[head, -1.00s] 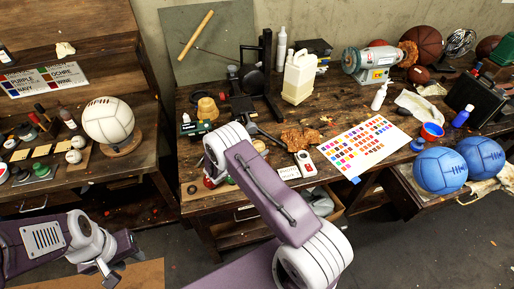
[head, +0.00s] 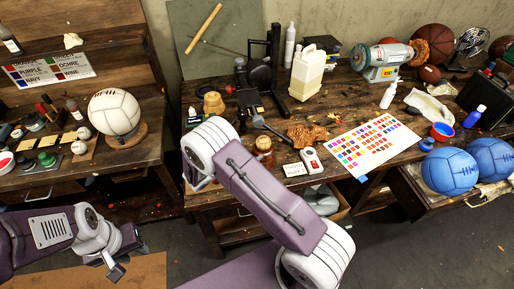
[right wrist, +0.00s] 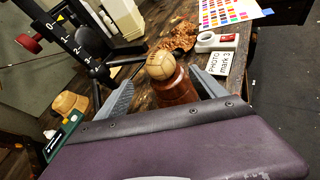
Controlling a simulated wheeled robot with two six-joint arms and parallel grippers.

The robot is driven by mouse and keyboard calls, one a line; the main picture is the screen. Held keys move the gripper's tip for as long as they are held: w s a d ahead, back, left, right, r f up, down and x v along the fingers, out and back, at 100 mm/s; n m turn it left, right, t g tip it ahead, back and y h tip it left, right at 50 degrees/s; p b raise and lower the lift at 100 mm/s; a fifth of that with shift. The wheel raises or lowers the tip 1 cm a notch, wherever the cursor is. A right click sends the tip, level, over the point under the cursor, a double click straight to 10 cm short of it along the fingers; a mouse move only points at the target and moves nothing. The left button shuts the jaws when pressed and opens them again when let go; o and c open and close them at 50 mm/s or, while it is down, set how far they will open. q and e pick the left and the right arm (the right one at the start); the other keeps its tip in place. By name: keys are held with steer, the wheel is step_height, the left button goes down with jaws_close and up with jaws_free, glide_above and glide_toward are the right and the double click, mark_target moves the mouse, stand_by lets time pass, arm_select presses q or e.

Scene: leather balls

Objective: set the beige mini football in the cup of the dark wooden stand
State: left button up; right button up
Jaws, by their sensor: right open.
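The beige mini football (right wrist: 160,65) sits on top of a reddish-brown turned wooden stand (right wrist: 177,88) in the right wrist view. The ball hides the cup's inside, so I cannot tell how deep it sits. In the head view the small ball (head: 264,143) and stand (head: 264,158) show just right of my right arm's white joint. My right gripper (right wrist: 160,92) is open, its grey fingers apart on either side of the stand in the picture, with a gap before it. My left gripper (head: 120,262) hangs empty at the lower left, away from the bench; its jaw opening is unclear.
Near the stand are a brown leather scrap (head: 306,135), a white device (head: 312,160), a label card (right wrist: 222,62) and a black upright tool stand (right wrist: 75,40). A straw-coloured hat-like object (right wrist: 68,103) lies left. Two blue balls (head: 448,171) sit at the right.

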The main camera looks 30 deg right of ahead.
steer(key=s+r+m+g+y, duration=0.2)
steer(key=s+m+g+y, duration=0.45)
steer(key=s, duration=0.85)
steer(key=s+a+m+t+y+b, duration=0.2)
steer(key=s+a+m+y, duration=0.4)
steer(key=m, duration=0.8)
steer(key=shift+s+a+r, duration=0.3)
steer(key=shift+a+r, duration=0.05)
steer(key=shift+r, duration=0.1)
